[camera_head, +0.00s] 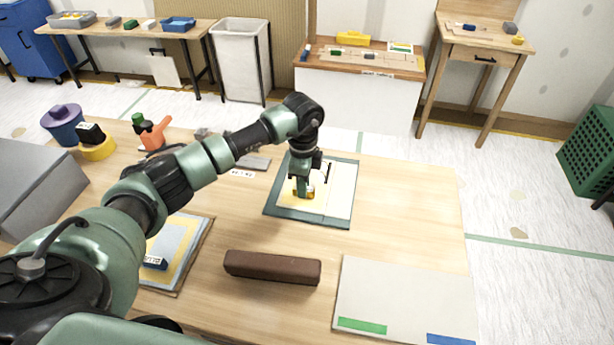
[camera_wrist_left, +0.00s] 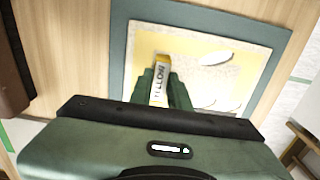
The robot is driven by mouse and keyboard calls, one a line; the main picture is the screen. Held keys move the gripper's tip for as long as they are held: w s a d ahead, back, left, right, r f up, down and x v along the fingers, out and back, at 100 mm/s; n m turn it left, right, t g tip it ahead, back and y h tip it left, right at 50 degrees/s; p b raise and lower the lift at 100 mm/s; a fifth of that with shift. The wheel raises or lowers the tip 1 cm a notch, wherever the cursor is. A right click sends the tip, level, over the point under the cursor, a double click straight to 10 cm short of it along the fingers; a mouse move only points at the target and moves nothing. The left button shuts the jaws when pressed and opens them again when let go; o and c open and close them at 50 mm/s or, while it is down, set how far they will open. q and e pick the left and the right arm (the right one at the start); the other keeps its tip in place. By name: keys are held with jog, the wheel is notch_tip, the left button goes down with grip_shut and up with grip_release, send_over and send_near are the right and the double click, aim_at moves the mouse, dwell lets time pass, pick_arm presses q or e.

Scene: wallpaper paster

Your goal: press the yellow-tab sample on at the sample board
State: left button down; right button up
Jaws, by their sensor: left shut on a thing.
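The sample board (camera_head: 306,218) lies flat on the table, with a dark green border and a pale inner face. It also fills the upper wrist view (camera_wrist_left: 118,60). A yellowish sample sheet with pale patches (camera_wrist_left: 190,45) lies over part of that face; whether it is pressed flat all over I cannot tell. My left gripper (camera_head: 303,190) points down over the left half of the board. Its fingers (camera_wrist_left: 164,92) are shut on the yellow tab (camera_wrist_left: 159,80), which has dark lettering. The fingers hide part of the tab and sheet. My right gripper is not in view.
A brown block (camera_head: 272,267) lies in front of the board. A pale panel with green and blue labels (camera_head: 400,295) lies at front right. Stacked sheets (camera_head: 180,240) lie at left, partly behind my arm. The table right of the board is clear.

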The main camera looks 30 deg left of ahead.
pick_arm(q)
jog(key=shift+f, duration=0.1)
jog(key=c, duration=1.3)
grip_release()
jog(key=shift+o, duration=0.2)
